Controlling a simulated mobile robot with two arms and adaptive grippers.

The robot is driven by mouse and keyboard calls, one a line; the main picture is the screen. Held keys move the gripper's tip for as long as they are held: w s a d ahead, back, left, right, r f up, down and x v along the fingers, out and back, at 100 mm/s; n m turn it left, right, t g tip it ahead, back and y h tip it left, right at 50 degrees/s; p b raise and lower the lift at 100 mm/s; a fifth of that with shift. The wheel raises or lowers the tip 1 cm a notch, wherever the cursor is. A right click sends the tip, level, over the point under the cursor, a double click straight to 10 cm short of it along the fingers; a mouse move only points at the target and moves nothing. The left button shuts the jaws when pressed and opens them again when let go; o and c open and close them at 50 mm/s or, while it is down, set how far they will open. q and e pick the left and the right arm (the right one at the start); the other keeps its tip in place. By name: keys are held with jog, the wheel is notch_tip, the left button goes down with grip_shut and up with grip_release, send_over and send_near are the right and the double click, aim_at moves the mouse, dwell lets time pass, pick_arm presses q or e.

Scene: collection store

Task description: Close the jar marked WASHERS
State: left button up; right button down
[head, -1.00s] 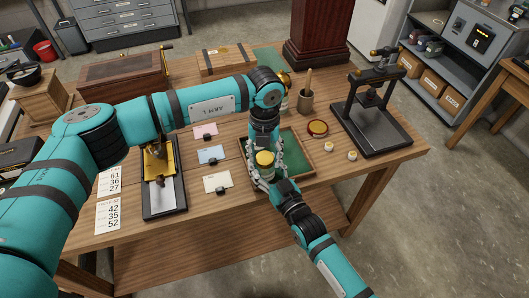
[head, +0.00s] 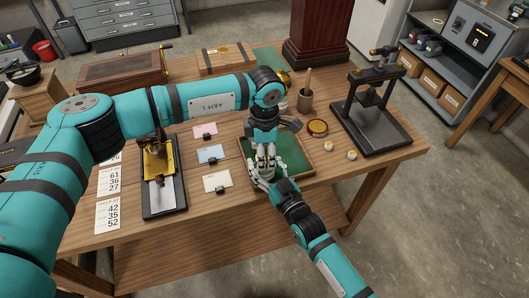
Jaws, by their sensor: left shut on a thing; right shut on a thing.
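A green work mat in a wooden tray (head: 296,155) lies at the table's middle. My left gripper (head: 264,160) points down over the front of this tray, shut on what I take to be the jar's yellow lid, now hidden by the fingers. My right gripper (head: 264,178) comes from the front and is shut just below it, on what I take to be the jar. The jar is almost wholly hidden between the two grippers, and no WASHERS marking can be read. Another jar with a brass-coloured top (head: 284,80) stands behind my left arm, partly hidden.
A black press (head: 375,110) stands at the right edge. A mortar with pestle (head: 305,98) is behind. Cards (head: 217,182) lie to the left.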

pick_arm(q)
jog(key=shift+m, duration=1.1)
pick_arm(e)
jog(key=shift+f, duration=0.2)
pick_arm(q)
jog(key=o, duration=1.4)
jog(key=shift+c, duration=0.2)
jog(key=shift+r, duration=0.1)
notch_tip(320, 180, up, 12)
pick_arm(e)
jog(key=c, duration=0.8)
grip_release()
jog(key=o, duration=0.4)
jog(key=shift+r, duration=0.15)
jog(key=shift+c, duration=0.2)
